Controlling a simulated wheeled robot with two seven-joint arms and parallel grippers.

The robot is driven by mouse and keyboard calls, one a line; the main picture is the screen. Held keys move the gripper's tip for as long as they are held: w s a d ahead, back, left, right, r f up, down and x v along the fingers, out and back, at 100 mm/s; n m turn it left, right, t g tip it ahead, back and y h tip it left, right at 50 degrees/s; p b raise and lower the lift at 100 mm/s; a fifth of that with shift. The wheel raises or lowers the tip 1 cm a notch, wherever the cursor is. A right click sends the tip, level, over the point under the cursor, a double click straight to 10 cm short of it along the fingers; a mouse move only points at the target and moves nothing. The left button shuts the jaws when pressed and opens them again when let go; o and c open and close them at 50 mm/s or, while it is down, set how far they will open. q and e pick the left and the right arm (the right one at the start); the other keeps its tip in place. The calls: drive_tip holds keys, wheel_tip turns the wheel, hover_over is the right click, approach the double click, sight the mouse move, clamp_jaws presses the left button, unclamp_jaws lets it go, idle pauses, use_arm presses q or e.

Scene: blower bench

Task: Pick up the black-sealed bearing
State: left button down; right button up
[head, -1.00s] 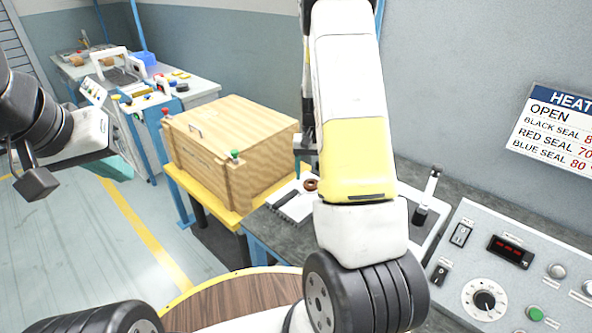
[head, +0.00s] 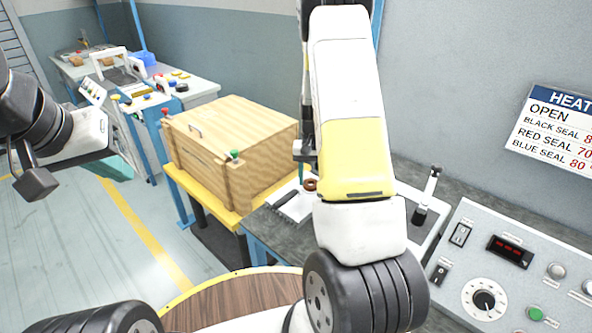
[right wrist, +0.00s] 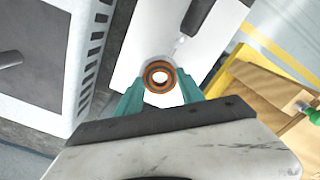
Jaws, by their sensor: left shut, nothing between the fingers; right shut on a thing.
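The bearing (right wrist: 160,68) shows in the right wrist view as a ring with orange-brown bands, a dark band between them and an open centre. My right gripper (right wrist: 160,88) has its teal fingers on either side of it and is shut on it. In the head view the bearing (head: 310,184) is a small reddish-brown ring over the white tray, partly hidden by my right arm. I cannot clearly tell the seal's colour. My left gripper (head: 117,168) is at the far left, shut and empty, well away from the bearing.
A wooden crate (head: 228,140) stands on a yellow-edged stand left of the tray. A heater panel (head: 510,270) with dial and display is at right, below a seal-temperature sign (head: 558,125). A dark tool (head: 285,199) lies beside the bearing. Floor at left is clear.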

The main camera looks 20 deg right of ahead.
drive_tip(key=shift+r, duration=0.2)
wheel_tip(320, 180, up, 8)
drive_tip(key=shift+f, duration=0.15)
idle(1.0)
idle(0.4)
